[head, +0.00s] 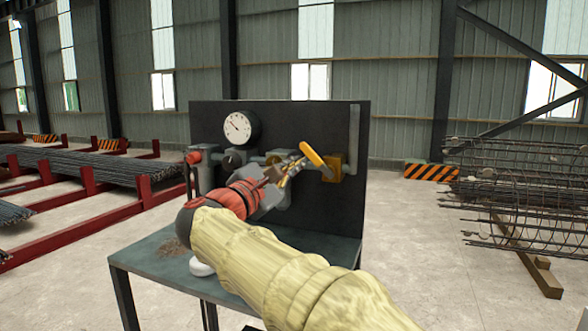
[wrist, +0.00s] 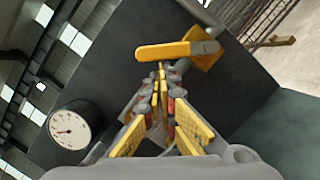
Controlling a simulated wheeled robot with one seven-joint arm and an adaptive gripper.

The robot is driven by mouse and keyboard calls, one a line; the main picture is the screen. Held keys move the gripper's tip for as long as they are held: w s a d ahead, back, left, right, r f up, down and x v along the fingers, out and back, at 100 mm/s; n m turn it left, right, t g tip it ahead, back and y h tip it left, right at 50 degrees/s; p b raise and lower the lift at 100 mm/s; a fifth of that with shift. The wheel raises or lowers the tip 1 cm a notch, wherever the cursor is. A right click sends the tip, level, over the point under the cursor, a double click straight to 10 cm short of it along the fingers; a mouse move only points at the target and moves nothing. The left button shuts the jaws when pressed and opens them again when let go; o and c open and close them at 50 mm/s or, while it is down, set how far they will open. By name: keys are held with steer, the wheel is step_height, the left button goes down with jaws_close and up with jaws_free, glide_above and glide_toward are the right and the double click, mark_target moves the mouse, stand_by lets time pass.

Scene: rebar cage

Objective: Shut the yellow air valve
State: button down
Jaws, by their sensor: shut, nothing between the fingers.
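The yellow air valve has a long yellow lever (head: 314,157) on a yellow body (head: 337,167), mounted on the right part of a dark panel. In the head view the lever slants from upper left to lower right. The wrist view shows the lever (wrist: 165,51) lying across the picture just beyond my fingertips, with the body (wrist: 207,48) behind its right end. My gripper (head: 288,171) is shut and empty, just left of the lever in the head view. Its yellow-padded fingers meet near the lever in the wrist view (wrist: 162,72). I cannot tell whether they touch it.
The dark panel (head: 290,117) stands on a grey-green table (head: 145,258). It carries a round gauge (head: 241,126), grey pipes, and a red-handled fitting (head: 193,157) at left. Rebar racks (head: 80,165) stand left, and a rebar cage (head: 520,180) stands right. My arm hides part of the table.

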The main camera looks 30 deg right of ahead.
mark_target(307, 145)
steer(key=shift+r+m+b, duration=0.25)
steer(key=shift+m+b, duration=0.15)
steer(key=shift+m, duration=0.2)
steer(key=shift+s+d+r+m+g+y+b, duration=0.3)
steer(key=shift+r+m+b, duration=0.45)
steer(key=shift+m, duration=0.6)
steer(key=shift+s+d+r+m+g+y+b, duration=0.1)
steer(key=shift+s+d+r+m+g+b, duration=0.2)
steer(key=shift+s+r+m+b, duration=0.55)
steer(key=shift+s+d+r+m+g+y+b, duration=0.15)
steer(key=shift+d+r+m+b, duration=0.25)
steer(key=shift+m+b, duration=0.95)
steer(key=shift+m+p, duration=0.45)
steer(key=shift+m, duration=0.1)
steer(key=shift+w, duration=0.15)
